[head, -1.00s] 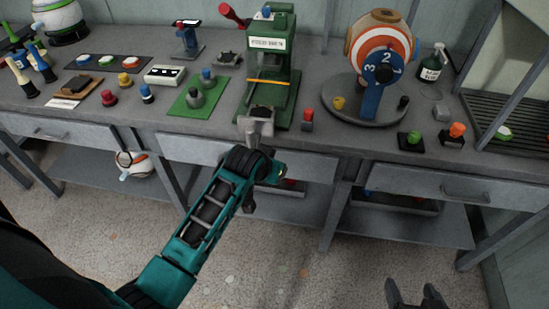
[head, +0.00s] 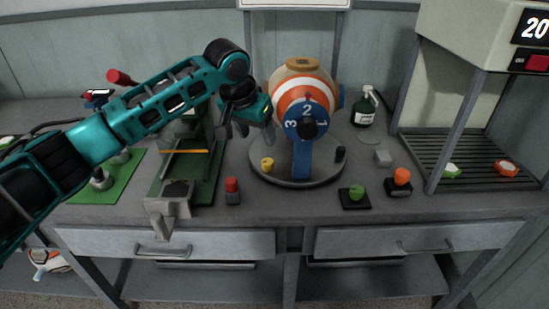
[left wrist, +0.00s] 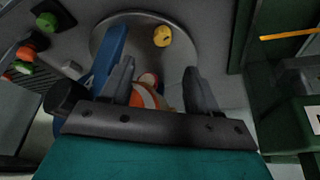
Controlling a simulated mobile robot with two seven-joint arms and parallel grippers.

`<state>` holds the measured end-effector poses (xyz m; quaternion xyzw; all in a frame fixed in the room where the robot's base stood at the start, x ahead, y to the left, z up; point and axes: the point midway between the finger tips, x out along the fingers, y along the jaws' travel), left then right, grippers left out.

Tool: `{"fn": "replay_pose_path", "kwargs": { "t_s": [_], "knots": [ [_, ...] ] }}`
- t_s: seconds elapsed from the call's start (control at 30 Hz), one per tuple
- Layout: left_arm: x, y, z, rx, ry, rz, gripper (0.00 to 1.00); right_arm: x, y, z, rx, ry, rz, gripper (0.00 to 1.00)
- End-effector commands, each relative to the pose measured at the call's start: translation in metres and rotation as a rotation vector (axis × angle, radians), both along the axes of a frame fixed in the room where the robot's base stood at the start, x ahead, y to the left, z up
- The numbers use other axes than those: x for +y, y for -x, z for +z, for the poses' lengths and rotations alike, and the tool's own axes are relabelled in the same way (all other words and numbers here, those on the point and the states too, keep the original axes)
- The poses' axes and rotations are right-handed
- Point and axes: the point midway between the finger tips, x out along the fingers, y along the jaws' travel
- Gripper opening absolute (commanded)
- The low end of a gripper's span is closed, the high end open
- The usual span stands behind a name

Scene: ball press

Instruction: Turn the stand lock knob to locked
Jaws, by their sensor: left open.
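A round grey stand (head: 300,180) carries an orange-and-white striped ball (head: 290,88) behind a blue numbered dial (head: 296,124) on a blue upright. A yellow knob (head: 267,165) sits at the stand's left and a black knob (head: 340,153) at its right; I cannot tell which is the lock knob or its setting. My left gripper (head: 247,128) is open at the ball's left, above the yellow knob. In the left wrist view its fingers (left wrist: 155,88) are apart and empty, with the yellow knob (left wrist: 162,36) past their tips. My right gripper is out of view.
The green press (head: 207,170) stands left of the stand, partly behind my left arm. A red button (head: 232,190) is at the front. A grey rack (head: 470,155) stands further right.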

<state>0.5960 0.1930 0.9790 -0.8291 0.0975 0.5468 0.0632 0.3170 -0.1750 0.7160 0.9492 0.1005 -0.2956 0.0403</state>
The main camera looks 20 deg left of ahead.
Motion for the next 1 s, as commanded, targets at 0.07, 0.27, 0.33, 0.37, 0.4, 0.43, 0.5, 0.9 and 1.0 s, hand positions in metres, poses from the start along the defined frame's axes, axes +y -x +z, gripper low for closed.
{"fn": "replay_pose_path", "kwargs": {
  "t_s": [0.07, 0.27, 0.33, 0.37, 0.4, 0.43, 0.5, 0.9, 1.0],
  "knots": [
    [0.006, 0.000, 0.001, 0.012, -0.006, 0.012, 0.61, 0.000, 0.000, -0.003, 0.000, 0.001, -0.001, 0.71],
    [0.004, -0.006, -0.017, 0.018, -0.006, 0.014, 0.61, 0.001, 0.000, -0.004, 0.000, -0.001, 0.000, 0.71],
    [0.002, -0.011, -0.030, 0.018, -0.006, 0.014, 0.61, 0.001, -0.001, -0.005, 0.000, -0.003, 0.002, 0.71],
    [0.002, -0.014, -0.036, 0.018, -0.006, 0.012, 0.61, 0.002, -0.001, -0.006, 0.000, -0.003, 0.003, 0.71],
    [0.001, -0.017, -0.045, 0.018, -0.006, 0.012, 0.61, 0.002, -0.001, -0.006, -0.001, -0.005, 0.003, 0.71],
    [0.000, -0.019, -0.051, 0.018, -0.006, 0.013, 0.61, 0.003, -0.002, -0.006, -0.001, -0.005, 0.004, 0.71],
    [-0.001, -0.025, -0.065, 0.018, -0.006, 0.012, 0.61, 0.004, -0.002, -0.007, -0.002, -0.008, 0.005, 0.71],
    [-0.006, -0.046, -0.113, 0.012, -0.004, 0.010, 0.61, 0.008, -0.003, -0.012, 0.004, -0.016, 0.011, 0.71],
    [-0.006, -0.047, -0.116, 0.012, -0.005, 0.011, 0.61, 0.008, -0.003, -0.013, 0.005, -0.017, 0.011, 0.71]
  ]
}}
